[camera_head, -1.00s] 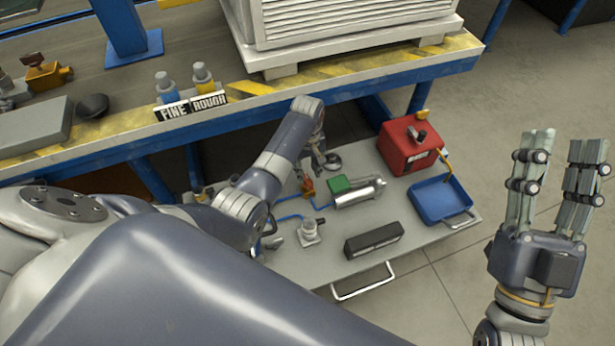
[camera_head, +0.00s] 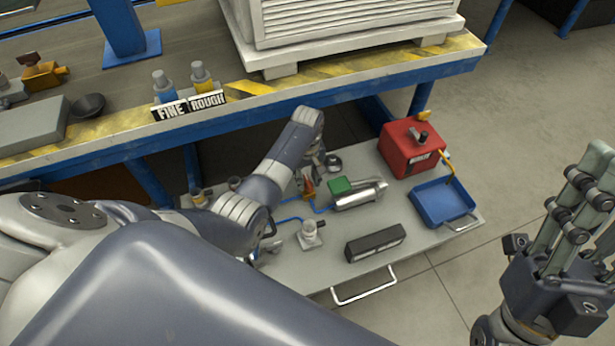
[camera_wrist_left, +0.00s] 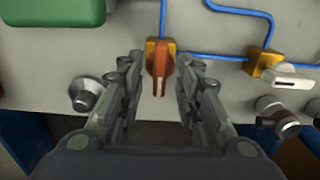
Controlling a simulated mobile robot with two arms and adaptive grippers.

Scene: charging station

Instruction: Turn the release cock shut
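A cock with an orange-red handle (camera_wrist_left: 161,58) on a yellow body sits on a blue line in the left wrist view, its handle pointing down the picture. I take it as the release cock. In the head view it is a small red-orange shape (camera_head: 309,187). My left gripper (camera_wrist_left: 157,95) is open, its fingers on either side of the handle with a gap to each. In the head view its arm hides most of the gripper (camera_head: 322,163). My right gripper (camera_head: 590,195) is raised at the right edge, empty, fingers apart, partly cut off.
A second yellow cock with a white handle (camera_wrist_left: 285,77) is to the right. A round metal fitting (camera_wrist_left: 86,94) is left of the fingers.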

